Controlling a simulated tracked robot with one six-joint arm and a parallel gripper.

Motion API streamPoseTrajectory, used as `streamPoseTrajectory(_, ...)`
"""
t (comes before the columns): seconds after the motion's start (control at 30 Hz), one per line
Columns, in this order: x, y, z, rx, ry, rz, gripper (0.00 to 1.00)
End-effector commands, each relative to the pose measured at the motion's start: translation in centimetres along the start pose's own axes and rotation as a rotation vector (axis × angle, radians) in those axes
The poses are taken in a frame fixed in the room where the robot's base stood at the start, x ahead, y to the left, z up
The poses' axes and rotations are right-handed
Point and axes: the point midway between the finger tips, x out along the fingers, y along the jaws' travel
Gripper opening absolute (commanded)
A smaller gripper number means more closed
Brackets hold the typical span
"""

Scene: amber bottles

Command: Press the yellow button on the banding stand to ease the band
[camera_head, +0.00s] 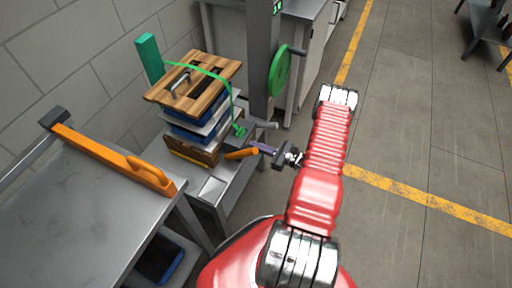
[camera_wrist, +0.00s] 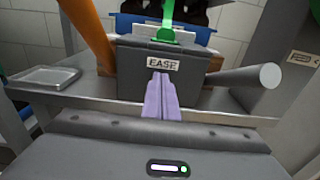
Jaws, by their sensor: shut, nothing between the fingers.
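The banding stand (camera_head: 255,50) stands left of my arm in the head view. It carries a green band (camera_head: 198,68) that runs over a stack of boxes with a wooden board (camera_head: 195,82) on top. In the wrist view a dark box marked EASE (camera_wrist: 140,58) faces me. My gripper (camera_head: 254,146) is shut and empty, its purple fingers (camera_wrist: 161,80) pointing at the box just under the EASE label. I see no yellow button; the fingers cover the area under the label. I cannot tell whether the fingertips touch the box.
An orange lever (camera_wrist: 88,38) stands left of the fingers and a grey bar (camera_wrist: 245,78) sticks out on the right. A shallow metal tray (camera_wrist: 45,77) is at the left. A grey table (camera_head: 80,210) stands at the lower left.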

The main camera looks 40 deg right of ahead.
Motion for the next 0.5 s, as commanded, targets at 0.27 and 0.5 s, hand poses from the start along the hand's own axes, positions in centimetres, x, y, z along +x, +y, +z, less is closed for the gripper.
streamPoseTrajectory(0.27,-0.5,0.1,0.1,-0.005,-0.002,0.012,0.00)
streamPoseTrajectory(0.5,-3.5,-0.4,0.0,-0.002,-0.002,0.004,0.00)
